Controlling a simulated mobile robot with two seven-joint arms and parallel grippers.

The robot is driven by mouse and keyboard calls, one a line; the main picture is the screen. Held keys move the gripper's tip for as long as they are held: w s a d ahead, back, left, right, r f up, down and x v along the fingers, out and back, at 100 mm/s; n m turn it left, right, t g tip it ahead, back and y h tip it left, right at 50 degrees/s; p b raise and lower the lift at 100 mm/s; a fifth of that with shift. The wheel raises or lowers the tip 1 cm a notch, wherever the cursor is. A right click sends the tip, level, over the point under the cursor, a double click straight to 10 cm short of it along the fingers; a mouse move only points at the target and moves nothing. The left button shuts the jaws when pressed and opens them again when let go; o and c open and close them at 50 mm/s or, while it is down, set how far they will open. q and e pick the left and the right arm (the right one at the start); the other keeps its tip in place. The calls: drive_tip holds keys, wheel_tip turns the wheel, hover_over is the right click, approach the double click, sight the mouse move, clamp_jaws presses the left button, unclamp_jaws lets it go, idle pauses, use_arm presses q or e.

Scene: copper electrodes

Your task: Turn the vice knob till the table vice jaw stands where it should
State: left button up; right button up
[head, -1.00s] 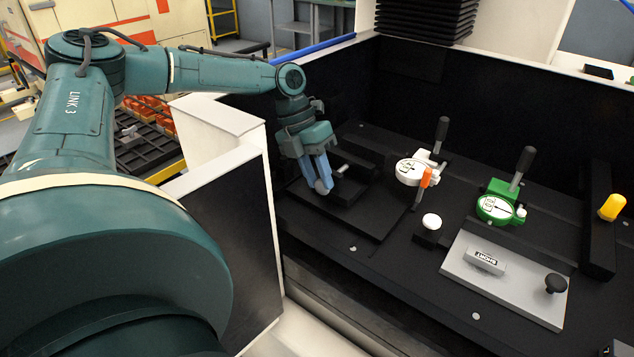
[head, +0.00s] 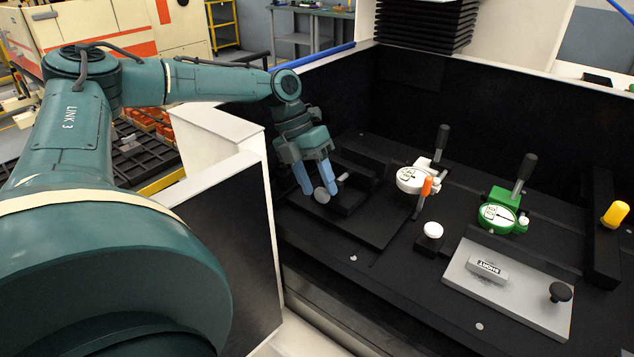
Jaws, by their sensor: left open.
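My left gripper (head: 316,183) is at the left end of the machine bed, pointing down, its two blue fingers spread apart. The grey round vice knob (head: 321,195) shows between and just below the fingertips. I cannot tell whether a finger touches it. The table vice (head: 349,201) is a low dark body behind and to the right of the knob, on a black plate. Its jaw is dark on dark and partly hidden by the gripper, so its exact place is hard to read. My right gripper is not in view.
To the right stand a white dial gauge (head: 411,180), a green dial gauge (head: 497,217) and a white round button (head: 433,230). A grey plate (head: 508,290) with a black knob lies at the front right. A low wall (head: 225,230) borders the left side.

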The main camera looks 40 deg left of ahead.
use_arm(q)
drive_tip(key=shift+v, duration=2.8)
drive_tip(key=shift+c, duration=0.3)
